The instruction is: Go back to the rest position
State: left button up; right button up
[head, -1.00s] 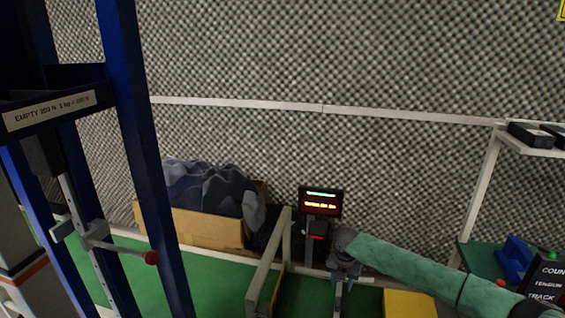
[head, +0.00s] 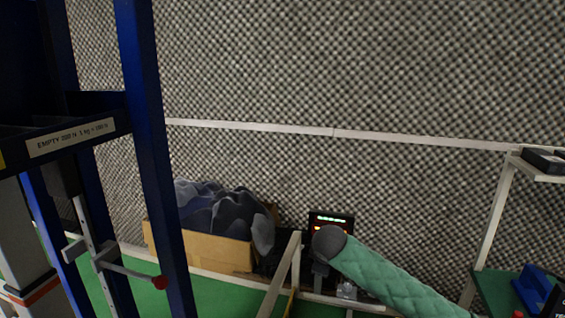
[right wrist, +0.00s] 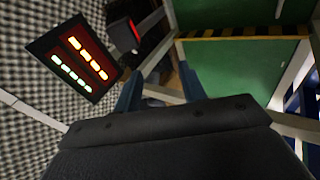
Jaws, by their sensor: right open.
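My right arm, in a green quilted sleeve, comes in from the lower right in the head view and ends in a dark rounded wrist in front of the lit display (head: 331,219). The right gripper's fingers cannot be made out clearly there. In the right wrist view my right gripper (right wrist: 160,92) is open, its two blue fingers apart with nothing seen between them. The display (right wrist: 73,58) also shows there, at upper left, with rows of lit bars. My left gripper is not in view.
A blue upright frame (head: 155,160) with a red-tipped lever (head: 159,283) stands at left. A cardboard box (head: 205,246) of dark cloth sits by the foam wall (head: 350,70). A pale rail (head: 284,272) stands left of my arm. A shelf stand (head: 490,235) is at right.

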jog(key=s+a+r+m+t+y+p, duration=0.25)
jog(key=s+m, duration=0.45)
jog(key=s, duration=0.9)
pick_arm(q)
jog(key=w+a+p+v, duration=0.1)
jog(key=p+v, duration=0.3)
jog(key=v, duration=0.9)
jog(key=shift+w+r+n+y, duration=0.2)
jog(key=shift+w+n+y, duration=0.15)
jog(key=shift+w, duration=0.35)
pick_arm(e)
jog(key=s+d+f+m+g, duration=0.1)
jog(key=s+f+g, duration=0.1)
jog(key=s+f, duration=0.4)
jog(key=s+d+f+m+g, duration=0.2)
jog(key=s+f, duration=0.4)
jog(key=s, duration=1)
jog(key=s+d+f+m+g, duration=0.1)
jog(key=s+f+g, duration=0.2)
jog(key=s, duration=0.9)
notch_tip(320, 180, down, 4)
jog(key=shift+d+r, duration=0.1)
jog(key=shift+d, duration=0.1)
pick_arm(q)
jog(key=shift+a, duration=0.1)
pick_arm(e)
jog(key=shift+s+g+h, duration=0.1)
jog(key=shift+g+h, duration=0.15)
